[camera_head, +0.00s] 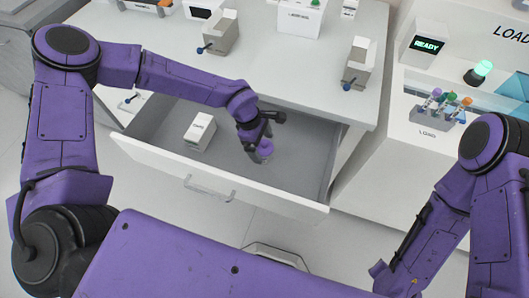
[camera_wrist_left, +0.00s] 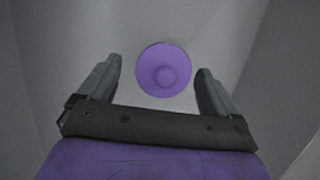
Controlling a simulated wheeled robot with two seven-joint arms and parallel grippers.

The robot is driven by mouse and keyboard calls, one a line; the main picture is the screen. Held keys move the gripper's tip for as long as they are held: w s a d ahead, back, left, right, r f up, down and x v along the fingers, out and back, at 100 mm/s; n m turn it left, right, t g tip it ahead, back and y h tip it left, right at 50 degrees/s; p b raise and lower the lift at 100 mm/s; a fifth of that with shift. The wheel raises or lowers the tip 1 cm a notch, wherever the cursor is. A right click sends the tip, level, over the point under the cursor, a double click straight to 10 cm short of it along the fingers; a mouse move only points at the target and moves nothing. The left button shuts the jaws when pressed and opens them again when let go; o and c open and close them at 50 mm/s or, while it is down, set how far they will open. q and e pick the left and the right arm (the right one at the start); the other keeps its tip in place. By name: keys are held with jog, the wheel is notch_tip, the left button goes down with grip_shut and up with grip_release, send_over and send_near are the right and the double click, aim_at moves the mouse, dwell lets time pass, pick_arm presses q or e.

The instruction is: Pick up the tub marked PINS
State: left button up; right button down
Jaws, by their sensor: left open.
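A round tub with a purple lid and a central knob (camera_wrist_left: 164,70) is in the open drawer (camera_head: 290,178). In the head view the tub (camera_head: 265,149) shows just below my left gripper (camera_head: 262,135). No PINS lettering on it is readable from here. My left gripper is open, reaching down into the drawer. In the left wrist view its two fingers stand on either side of the lid, with a gap on each side. I cannot tell how high the fingertips are above the tub. My right arm shows at the right, but its gripper is not in view.
A white box (camera_head: 200,131) lies in the drawer, left of the tub. The drawer walls surround both. Grey dispensers (camera_head: 220,33) (camera_head: 357,64) stand on the white counter above. At the right are a tube rack (camera_head: 431,120) and a READY display (camera_head: 426,45).

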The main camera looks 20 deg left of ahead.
aim_at(266, 152)
pick_arm(q)
jog(key=x, duration=0.4)
jog(key=shift+s+d+f, duration=0.1)
jog(key=shift+f, duration=0.05)
jog(key=c, duration=1.1)
